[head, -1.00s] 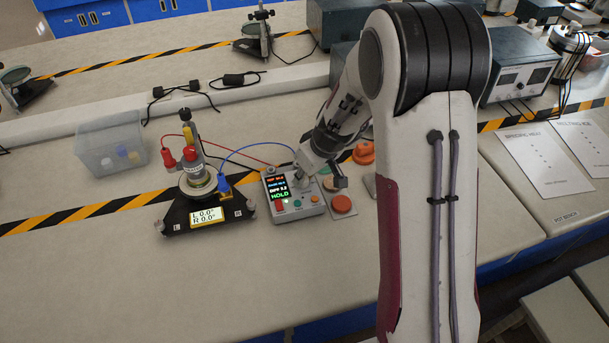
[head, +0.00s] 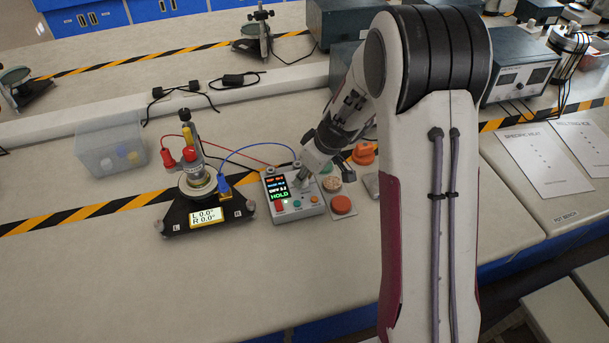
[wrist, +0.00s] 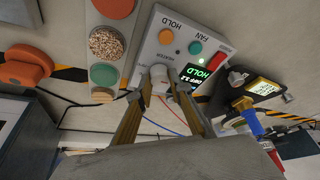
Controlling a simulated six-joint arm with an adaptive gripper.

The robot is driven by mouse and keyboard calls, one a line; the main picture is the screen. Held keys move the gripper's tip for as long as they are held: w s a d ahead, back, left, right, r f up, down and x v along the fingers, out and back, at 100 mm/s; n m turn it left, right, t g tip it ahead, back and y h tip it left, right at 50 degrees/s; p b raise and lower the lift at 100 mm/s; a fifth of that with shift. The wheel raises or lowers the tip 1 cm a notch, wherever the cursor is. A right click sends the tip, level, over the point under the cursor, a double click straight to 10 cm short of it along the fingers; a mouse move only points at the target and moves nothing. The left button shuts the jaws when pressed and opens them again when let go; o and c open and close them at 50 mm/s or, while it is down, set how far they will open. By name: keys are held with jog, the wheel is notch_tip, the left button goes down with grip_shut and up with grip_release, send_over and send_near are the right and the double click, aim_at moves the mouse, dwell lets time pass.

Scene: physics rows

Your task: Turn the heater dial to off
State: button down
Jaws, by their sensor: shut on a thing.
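The control box (head: 312,206) is light grey, with a dark display showing a green HOLD, on the bench in the head view. In the wrist view the box (wrist: 212,25) shows FAN, HOLD and HEATER labels. The heater dial (wrist: 160,73) is a pale knob at the box's edge, between my fingertips. My gripper (wrist: 167,86) is shut on this dial; its fingers hide part of it. In the head view my gripper (head: 303,178) points down onto the box's back part, and the dial is mostly hidden there. The dial's pointer setting cannot be read.
Colored discs (head: 342,204) lie close on the right, with an orange knobbed piece (head: 363,152) behind. A clear bin (head: 112,145) stands farther left.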

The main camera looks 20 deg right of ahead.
jog(key=c, duration=1.8)
grip_release()
jog(key=shift+c, duration=0.2)
jog(key=shift+r, duration=0.15)
jog(key=v, duration=1.1)
jog(key=shift+s+r, duration=0.15)
jog(key=shift+r, duration=0.15)
jog(key=shift+d, duration=0.1)
